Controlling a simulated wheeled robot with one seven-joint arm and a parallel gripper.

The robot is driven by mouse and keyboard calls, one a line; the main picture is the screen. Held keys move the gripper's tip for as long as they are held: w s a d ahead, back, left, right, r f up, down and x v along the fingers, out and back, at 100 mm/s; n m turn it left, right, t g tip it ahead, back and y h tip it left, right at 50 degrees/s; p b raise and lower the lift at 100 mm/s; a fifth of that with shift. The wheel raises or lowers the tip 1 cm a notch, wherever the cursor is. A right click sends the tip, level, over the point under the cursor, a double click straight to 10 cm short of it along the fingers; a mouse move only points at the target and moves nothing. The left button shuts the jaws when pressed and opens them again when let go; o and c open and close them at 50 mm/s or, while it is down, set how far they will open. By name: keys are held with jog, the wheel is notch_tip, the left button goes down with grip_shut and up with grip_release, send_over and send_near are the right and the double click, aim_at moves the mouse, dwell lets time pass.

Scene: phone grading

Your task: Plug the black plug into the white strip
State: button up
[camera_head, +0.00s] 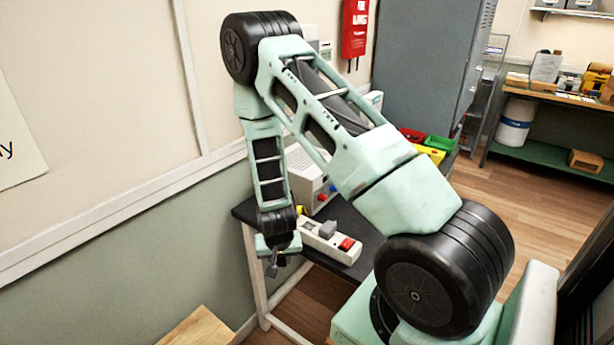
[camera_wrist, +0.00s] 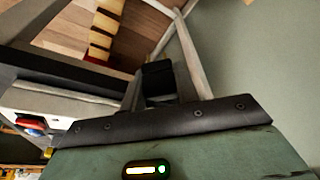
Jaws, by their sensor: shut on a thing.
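The white strip (camera_head: 320,241) lies on the dark table, with a red switch at its right end and a grey plug standing in it. In the wrist view my gripper (camera_wrist: 160,92) is shut on the black plug (camera_wrist: 157,76), which sits between the fingers. In the head view the plug is too small and dark to tell from the fingers.
The dark table (camera_head: 352,262) has a pale box-shaped device (camera_head: 309,175) behind the strip. Red, green and yellow bins (camera_head: 437,142) stand at its far end. A wooden surface (camera_head: 202,328) is at the bottom left. A wall runs close on the left.

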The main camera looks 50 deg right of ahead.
jog(key=w+d+r+m+g+h+p, duration=0.2)
jog(key=d+r+m+h+p, duration=0.4)
jog(key=d+r+m+p, duration=0.6)
jog(key=n+b, duration=0.3)
jog(key=b, duration=0.5)
send_over(313, 225)
jog(key=a, duration=0.2)
jog(key=shift+w+f, duration=0.2)
jog(key=shift+f, duration=2.9)
jog(key=shift+f+b, duration=0.9)
jog(key=o, duration=1.2)
jog(key=shift+f, duration=0.1)
jog(key=shift+s, duration=0.2)
jog(key=shift+s+a+f, duration=0.1)
jog(key=v, duration=1.1)
jog(key=b+v, duration=0.1)
jog(key=v, duration=0.5)
jog(key=shift+w+r, duration=0.4)
jog(key=shift+r, duration=0.15)
